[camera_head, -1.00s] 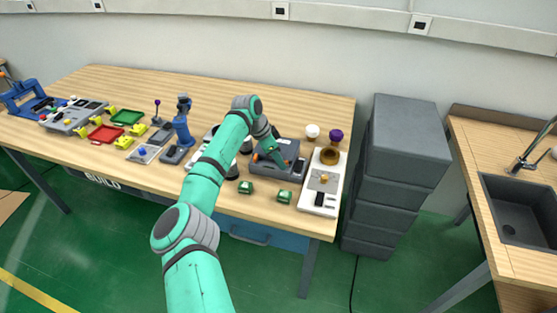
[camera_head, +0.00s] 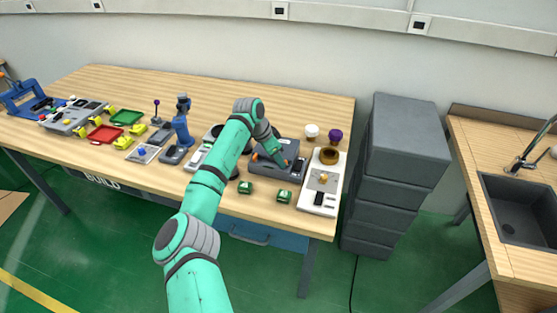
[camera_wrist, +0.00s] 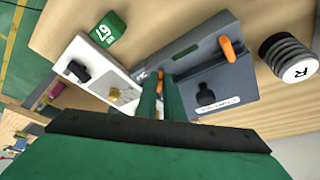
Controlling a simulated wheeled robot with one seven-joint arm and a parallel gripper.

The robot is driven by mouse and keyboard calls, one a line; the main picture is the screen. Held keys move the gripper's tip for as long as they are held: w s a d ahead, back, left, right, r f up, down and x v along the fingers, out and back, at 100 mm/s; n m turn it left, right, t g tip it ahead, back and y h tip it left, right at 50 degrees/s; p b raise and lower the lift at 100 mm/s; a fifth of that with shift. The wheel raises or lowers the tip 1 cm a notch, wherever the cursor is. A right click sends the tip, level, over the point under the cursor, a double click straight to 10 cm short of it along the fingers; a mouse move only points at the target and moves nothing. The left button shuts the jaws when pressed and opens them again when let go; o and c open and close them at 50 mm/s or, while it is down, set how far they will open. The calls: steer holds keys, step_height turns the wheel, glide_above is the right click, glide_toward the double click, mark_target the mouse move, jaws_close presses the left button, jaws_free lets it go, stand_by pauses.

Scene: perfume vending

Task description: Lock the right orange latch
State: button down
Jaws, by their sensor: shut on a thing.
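The grey latch box (camera_head: 264,168) sits on the table; in the wrist view it is the dark grey case (camera_wrist: 215,72). The right orange latch (camera_wrist: 160,82) shows as a small orange tip between my fingers. My gripper (camera_wrist: 161,98) is shut on it, and the fingers hide most of it. In the head view my gripper (camera_head: 284,163) is low at the right part of the box. The other orange latch (camera_wrist: 231,50) stands clear of my gripper on the same box. The exact angle of the held latch is hidden.
A white panel with a gold knob (camera_head: 333,178) stands close on the right of the box. Green cubes (camera_head: 284,196) lie in front of it. A dark ribbed cylinder (camera_wrist: 288,58) marked R stands near the free latch. Grey drawers (camera_head: 402,150) are beyond the table's right edge.

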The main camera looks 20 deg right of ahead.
steer(key=n, duration=0.1)
steer(key=n+t, duration=0.1)
steer(key=n, duration=0.1)
steer(key=shift+s+d+n+y, duration=0.1)
steer(key=shift+s+n+y, duration=0.2)
steer(key=shift+s, duration=0.05)
steer(key=n, duration=0.1)
steer(key=n+t, duration=0.1)
steer(key=n, duration=0.1)
steer(key=shift+s+d+y, duration=0.2)
steer(key=shift+y, duration=0.2)
steer(key=shift+n+t+y, duration=0.4)
steer(key=shift+n, duration=0.8)
steer(key=shift+s, duration=0.1)
steer(key=c, duration=1.9)
jaws_free()
steer(key=shift+o, duration=0.2)
